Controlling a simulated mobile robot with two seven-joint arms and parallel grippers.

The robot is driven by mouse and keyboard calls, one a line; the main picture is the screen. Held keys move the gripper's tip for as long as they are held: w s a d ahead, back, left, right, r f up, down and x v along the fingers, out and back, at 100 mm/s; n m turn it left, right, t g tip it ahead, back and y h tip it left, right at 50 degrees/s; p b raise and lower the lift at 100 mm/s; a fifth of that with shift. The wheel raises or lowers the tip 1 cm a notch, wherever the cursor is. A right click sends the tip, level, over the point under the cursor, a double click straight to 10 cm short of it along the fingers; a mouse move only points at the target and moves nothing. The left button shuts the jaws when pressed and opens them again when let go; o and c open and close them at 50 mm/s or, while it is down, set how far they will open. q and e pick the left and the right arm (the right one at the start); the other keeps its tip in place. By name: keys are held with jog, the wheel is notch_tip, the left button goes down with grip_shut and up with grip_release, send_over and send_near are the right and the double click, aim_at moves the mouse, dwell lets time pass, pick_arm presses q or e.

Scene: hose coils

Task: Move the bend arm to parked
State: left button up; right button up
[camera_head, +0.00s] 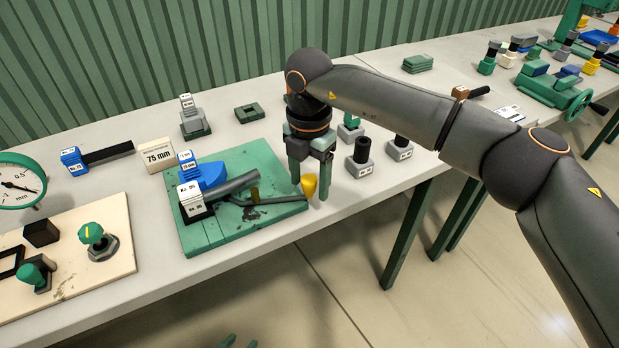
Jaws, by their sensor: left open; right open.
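The bend arm (278,201) is a dark grey bar lying low over a green board (262,158), with a yellow knob (309,187) at its right end. A grey tube (236,187) and a blue block (212,175) with white labels sit at its left end. My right gripper (310,189) points down at the board's right edge, open, with one finger to each side of the yellow knob in the picture. I cannot tell whether a finger touches it. My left gripper (239,343) shows only its green fingertips at the bottom edge, apart and away from the board.
Small grey blocks with black posts (362,150) stand close right of my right gripper. A cream panel (65,250) with green knobs and a dial gauge (18,183) are at left. The table's front edge is close.

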notch_tip(320, 180, up, 13)
jog(key=shift+f, duration=0.2)
dwell(0.3)
dwell(0.4)
